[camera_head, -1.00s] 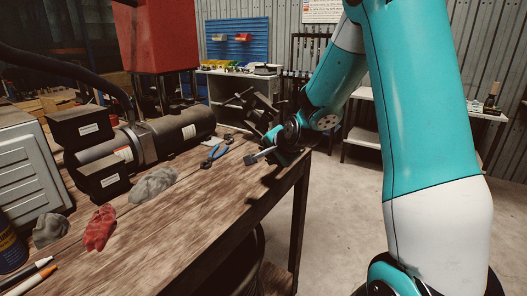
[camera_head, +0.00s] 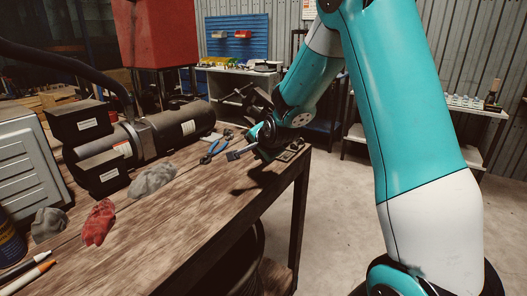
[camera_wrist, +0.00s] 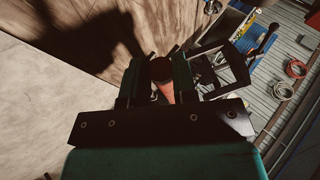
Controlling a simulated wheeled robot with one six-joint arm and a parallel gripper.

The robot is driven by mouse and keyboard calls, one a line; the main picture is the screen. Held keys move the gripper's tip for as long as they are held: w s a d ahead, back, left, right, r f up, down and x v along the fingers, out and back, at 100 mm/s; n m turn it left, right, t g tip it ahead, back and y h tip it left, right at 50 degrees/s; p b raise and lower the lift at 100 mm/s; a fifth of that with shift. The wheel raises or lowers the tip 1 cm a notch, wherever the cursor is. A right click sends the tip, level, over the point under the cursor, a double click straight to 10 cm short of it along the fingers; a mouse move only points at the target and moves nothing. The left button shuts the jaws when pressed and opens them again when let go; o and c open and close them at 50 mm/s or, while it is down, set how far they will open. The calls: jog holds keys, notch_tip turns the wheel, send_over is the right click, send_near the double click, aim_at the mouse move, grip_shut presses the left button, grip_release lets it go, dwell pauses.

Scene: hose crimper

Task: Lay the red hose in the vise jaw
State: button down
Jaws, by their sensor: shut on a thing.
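My gripper (camera_head: 246,151) is above the far right corner of the wooden workbench, low and close to the dark vise (camera_head: 258,103), which it and my arm partly hide. In the wrist view my gripper (camera_wrist: 160,80) is shut on the red hose (camera_wrist: 165,93). Only a short red piece and a dark round end of it show between the fingers. A dark metal frame (camera_wrist: 236,66) with a lever, likely part of the vise, is just right of the fingers there. The jaw opening is hidden, and I cannot tell whether the hose touches it.
Blue-handled pliers (camera_head: 215,148) lie left of my gripper on the workbench (camera_head: 180,220). A dark motor-like machine (camera_head: 150,140), grey rags (camera_head: 152,181) and a red rag (camera_head: 98,223) are further left. The bench's near middle is clear.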

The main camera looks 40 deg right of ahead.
jog(key=shift+w+a+f, duration=0.1)
jog(key=shift+w+a, duration=0.05)
jog(key=shift+w, duration=0.3)
jog(key=shift+w+a+f+b, duration=0.25)
jog(key=shift+w+f+b, duration=0.2)
jog(key=shift+w+f, duration=0.15)
jog(key=shift+w+a+f+b, duration=0.2)
jog(key=shift+w+f+b, duration=0.25)
jog(key=shift+w, duration=0.2)
jog(key=shift+f+b, duration=0.45)
jog(key=shift+f, duration=0.05)
jog(key=c, duration=0.8)
grip_release()
jog(key=shift+f, duration=0.1)
